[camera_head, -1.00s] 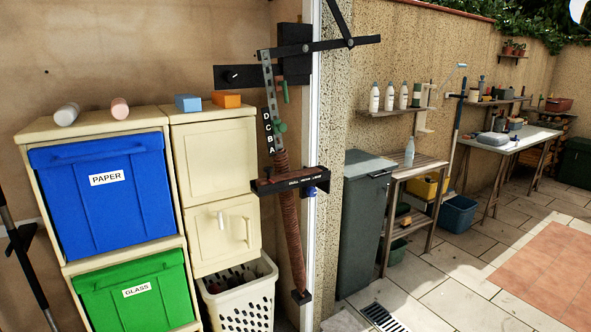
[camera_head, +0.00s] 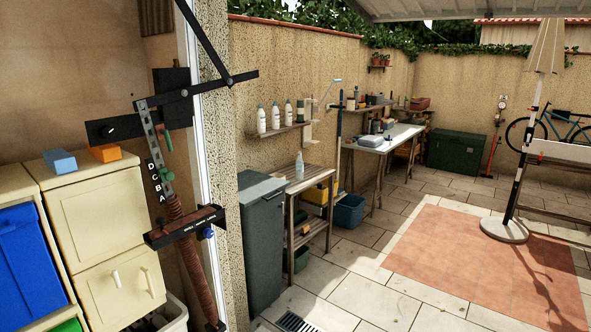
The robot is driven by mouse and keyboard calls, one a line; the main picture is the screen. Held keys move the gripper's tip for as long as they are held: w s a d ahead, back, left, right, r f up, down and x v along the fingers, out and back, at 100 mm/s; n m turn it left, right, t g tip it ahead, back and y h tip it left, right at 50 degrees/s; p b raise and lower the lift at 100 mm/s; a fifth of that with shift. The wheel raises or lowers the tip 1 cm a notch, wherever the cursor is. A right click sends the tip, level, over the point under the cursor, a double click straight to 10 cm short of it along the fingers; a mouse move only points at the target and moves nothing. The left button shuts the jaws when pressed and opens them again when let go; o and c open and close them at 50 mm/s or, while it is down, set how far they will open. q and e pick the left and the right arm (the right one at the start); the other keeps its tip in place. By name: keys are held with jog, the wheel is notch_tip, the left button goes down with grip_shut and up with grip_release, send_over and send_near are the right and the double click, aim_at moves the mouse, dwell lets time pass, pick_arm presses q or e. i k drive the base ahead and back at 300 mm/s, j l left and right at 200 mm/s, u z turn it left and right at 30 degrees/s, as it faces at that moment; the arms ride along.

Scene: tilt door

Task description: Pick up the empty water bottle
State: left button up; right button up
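A pale, translucent bottle (camera_head: 299,167) stands upright on the slatted wooden side table (camera_head: 313,175), just right of the grey bin. Whether it is empty cannot be told at this distance. Several white bottles (camera_head: 275,117) stand in a row on the wall shelf (camera_head: 281,131) above. Neither of my grippers is in view.
A tall grey bin (camera_head: 262,245) stands beside the table, next to the door frame (camera_head: 200,150) with its spring mechanism. A blue bucket (camera_head: 349,211) sits on the floor to the right. The paved floor (camera_head: 335,275) and reddish tiled patch (camera_head: 470,265) are mostly clear.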

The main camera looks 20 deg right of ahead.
aim_at(299, 163)
jog(key=i+l+z, duration=0.55)
jog(key=z, duration=0.15)
jog(key=i+l+z, duration=0.15)
jog(key=i+z, duration=0.65)
jog(key=i, duration=2)
jog(key=i+l+u, duration=0.15)
jog(key=i, duration=0.4)
jog(key=i+l, duration=0.1)
jog(key=i, duration=0.4)
jog(key=u, duration=0.05)
